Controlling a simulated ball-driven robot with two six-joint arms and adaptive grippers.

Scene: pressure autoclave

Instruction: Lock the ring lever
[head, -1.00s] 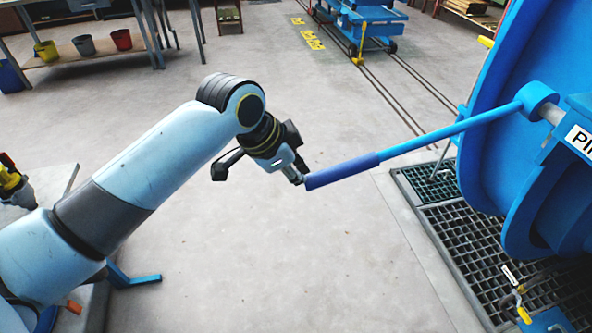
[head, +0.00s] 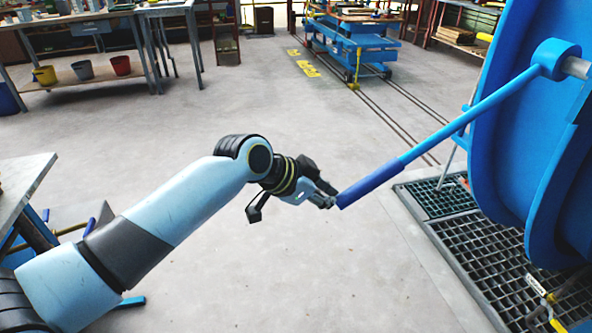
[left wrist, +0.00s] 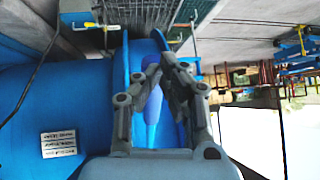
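The ring lever (head: 455,125) is a long blue rod with a darker blue grip sleeve at its free end. It slopes down to the left from a round blue hub on the large blue autoclave door ring (head: 520,120). My left gripper (head: 332,198) is at the end of the sleeve, with its fingers closed in on it. In the left wrist view, the two grey fingers (left wrist: 160,70) stand close together with the blue sleeve (left wrist: 152,104) between them; the exact contact is partly hidden by the fingers. My right gripper is not in view.
A floor grating (head: 480,250) lies below the door. A blue cart (head: 360,45) stands on rails at the back. A bench with several buckets (head: 83,70) is at the back left, and a table (head: 22,185) at the left edge. The middle floor is clear.

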